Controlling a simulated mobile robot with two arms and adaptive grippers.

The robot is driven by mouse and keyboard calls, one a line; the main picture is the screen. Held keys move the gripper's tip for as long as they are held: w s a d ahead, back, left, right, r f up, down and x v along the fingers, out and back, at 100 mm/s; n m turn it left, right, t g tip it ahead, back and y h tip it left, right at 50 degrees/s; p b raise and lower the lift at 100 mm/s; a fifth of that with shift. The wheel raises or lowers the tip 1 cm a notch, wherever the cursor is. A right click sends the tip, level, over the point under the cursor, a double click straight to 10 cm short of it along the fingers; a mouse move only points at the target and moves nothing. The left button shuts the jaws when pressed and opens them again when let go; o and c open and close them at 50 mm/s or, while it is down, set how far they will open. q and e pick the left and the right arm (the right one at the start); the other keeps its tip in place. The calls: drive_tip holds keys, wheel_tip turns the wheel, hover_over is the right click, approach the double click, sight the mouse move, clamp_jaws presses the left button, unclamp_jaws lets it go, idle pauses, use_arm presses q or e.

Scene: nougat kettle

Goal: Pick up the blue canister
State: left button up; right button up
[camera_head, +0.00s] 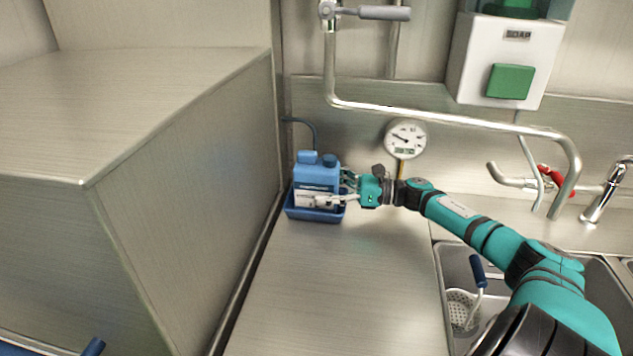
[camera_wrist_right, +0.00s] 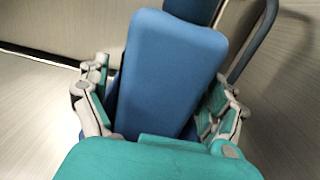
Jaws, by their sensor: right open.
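The blue canister (camera_head: 316,172) stands upright in a shallow blue tray (camera_head: 297,214) on the steel counter, close to the left side wall. It has two blue caps on top and a white label low on its front. My right gripper (camera_head: 340,190) reaches it from the right. In the right wrist view the canister (camera_wrist_right: 172,75) lies between the two spread fingers of my right gripper (camera_wrist_right: 165,110), one on each side. I cannot tell if either finger touches it. My left gripper is not in view.
A tall steel box wall (camera_head: 190,170) rises left of the canister. A round gauge (camera_head: 405,138) and a bent pipe (camera_head: 450,115) are behind my right arm. A sink (camera_head: 450,268) with a blue-handled strainer (camera_head: 462,305) is at the lower right. The counter in front is clear.

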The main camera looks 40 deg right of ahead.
drive_tip(key=shift+w+a+f, duration=0.1)
drive_tip(key=shift+w+a, duration=0.35)
drive_tip(key=shift+w, duration=0.15)
drive_tip(key=shift+c, duration=0.2)
drive_tip(key=c, duration=1.6)
drive_tip(key=shift+d, duration=0.1)
drive_tip(key=shift+c, duration=0.2)
